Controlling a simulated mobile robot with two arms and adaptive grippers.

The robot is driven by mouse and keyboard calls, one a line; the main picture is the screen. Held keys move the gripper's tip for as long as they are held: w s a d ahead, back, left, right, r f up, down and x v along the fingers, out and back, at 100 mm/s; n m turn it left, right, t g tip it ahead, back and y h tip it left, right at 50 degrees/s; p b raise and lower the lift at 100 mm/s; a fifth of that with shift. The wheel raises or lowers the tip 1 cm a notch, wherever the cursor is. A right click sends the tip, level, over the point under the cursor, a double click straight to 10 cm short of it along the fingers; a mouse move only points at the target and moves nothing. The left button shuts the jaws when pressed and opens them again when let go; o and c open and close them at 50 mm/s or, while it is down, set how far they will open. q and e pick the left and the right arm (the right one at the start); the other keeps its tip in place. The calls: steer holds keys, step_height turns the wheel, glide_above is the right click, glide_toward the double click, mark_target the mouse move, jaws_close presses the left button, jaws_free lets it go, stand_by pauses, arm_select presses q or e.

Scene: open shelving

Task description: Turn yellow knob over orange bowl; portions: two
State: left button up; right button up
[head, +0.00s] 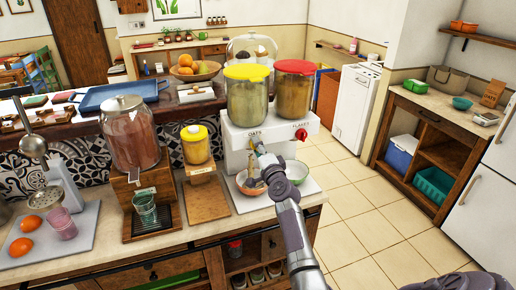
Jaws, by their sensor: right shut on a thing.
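A white double dispenser (236,138) stands on the counter with two clear canisters. The left canister (247,98) has a yellow lid and tan contents. The right canister (293,95) has a red lid and a red knob (301,134) on its front. My right gripper (258,150) is shut at the front of the left canister's outlet, on the yellow knob, which it mostly hides. The orange bowl (245,187) sits below, under that outlet, partly covered by my gripper and wrist. My left gripper is not in view.
A pale green bowl (309,186) sits right of the orange one. A drink dispenser (130,135) with a glass (145,208) and a yellow-lidded jar (195,145) stand left. A grey board (45,240) holds oranges. Open tiled floor lies right of the counter.

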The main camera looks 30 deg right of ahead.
stand_by(0.4)
steer(key=o, duration=1.1)
steer(key=shift+d, duration=0.1)
steer(key=shift+o, duration=0.2)
steer(key=shift+s, duration=0.1)
steer(key=v, duration=1.2)
steer(key=shift+f, duration=0.15)
